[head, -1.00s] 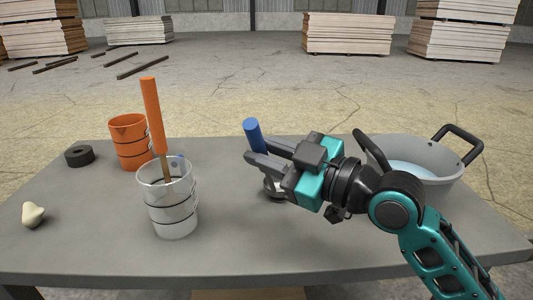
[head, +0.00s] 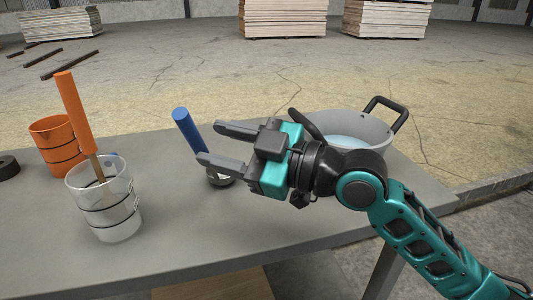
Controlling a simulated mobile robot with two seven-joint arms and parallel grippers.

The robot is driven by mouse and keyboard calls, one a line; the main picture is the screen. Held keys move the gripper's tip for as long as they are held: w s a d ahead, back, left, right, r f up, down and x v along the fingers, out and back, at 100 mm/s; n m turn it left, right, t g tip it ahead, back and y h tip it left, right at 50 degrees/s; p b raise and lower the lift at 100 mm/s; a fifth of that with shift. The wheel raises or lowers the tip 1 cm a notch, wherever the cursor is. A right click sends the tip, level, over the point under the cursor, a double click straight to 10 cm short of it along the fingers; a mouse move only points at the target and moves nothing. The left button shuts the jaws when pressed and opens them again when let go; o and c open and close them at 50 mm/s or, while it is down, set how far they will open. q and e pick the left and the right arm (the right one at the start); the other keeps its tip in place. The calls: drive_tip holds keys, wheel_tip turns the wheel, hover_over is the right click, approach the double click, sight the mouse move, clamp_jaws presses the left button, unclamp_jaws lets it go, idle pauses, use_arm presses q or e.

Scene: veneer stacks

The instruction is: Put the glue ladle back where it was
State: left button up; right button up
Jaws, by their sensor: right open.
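A tool with a blue handle (head: 187,128) stands tilted on the grey table, its lower end at a small round dark metal part (head: 221,181). It may be the glue ladle; its bowl is not clear to see. My right gripper (head: 207,143) is open and empty, its fingertips just right of the blue handle, and I see no grip on it. A second tool with an orange handle (head: 75,112) leans in a clear banded beaker (head: 108,215) at the left; its lower end is hard to make out. My left gripper is not in view.
An orange cup (head: 52,130) stands behind the beaker, and a dark ring (head: 8,167) lies at the left edge. A grey tub (head: 372,126) with black handles and pale contents stands behind my right arm. The front middle of the table (head: 190,240) is clear.

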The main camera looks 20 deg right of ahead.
drive_tip(key=b+v, duration=0.1)
drive_tip(key=v, duration=0.7)
drive_tip(key=shift+s, duration=0.1)
idle(0.4)
